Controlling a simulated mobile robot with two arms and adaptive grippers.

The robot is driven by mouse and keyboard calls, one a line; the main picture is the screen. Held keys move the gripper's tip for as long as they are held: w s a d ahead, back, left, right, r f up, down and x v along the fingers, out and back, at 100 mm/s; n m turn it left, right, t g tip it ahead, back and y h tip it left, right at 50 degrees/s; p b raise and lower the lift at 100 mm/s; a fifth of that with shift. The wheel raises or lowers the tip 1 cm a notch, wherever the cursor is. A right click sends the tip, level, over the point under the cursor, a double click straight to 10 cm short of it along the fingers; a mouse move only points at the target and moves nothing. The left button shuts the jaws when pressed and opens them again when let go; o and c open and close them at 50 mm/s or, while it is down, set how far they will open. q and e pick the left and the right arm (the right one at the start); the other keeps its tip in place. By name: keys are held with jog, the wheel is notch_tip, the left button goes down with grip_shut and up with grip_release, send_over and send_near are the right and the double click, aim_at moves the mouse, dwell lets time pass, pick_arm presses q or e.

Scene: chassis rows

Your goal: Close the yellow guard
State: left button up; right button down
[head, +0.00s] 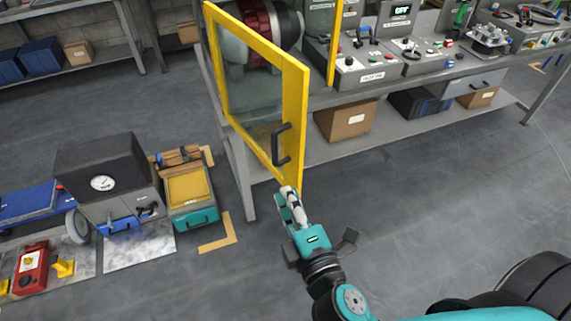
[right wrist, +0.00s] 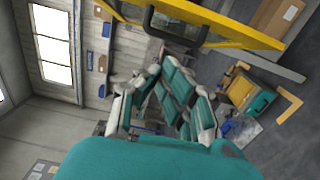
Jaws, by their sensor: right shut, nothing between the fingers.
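The yellow guard (head: 295,110) is a yellow frame around a clear pane, with a dark handle (head: 281,145) near its free edge. It stands swung open, out from the bench. My right gripper (head: 289,196) is shut and empty, just below the handle and by the guard's lower corner in the head view. I cannot tell whether it touches the frame. In the right wrist view, the gripper (right wrist: 165,75) has the yellow guard (right wrist: 225,34) and the handle (right wrist: 178,24) ahead of it at the top. My left gripper is not in view.
Behind the guard, a red and grey machine (head: 262,22) sits on a grey bench (head: 480,78) with control boxes (head: 362,68). A cardboard box (head: 345,120) is on its lower shelf. At left are a dark unit with a gauge (head: 105,170) and a yellow-topped teal box (head: 190,195). Floor at right is clear.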

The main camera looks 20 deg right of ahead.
pick_arm(q)
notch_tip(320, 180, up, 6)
jog(key=p, duration=0.5)
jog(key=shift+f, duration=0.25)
pick_arm(e)
jog(key=w+d, duration=0.4)
jog(key=w, duration=0.7)
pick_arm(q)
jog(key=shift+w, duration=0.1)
pick_arm(e)
jog(key=shift+f, duration=0.15)
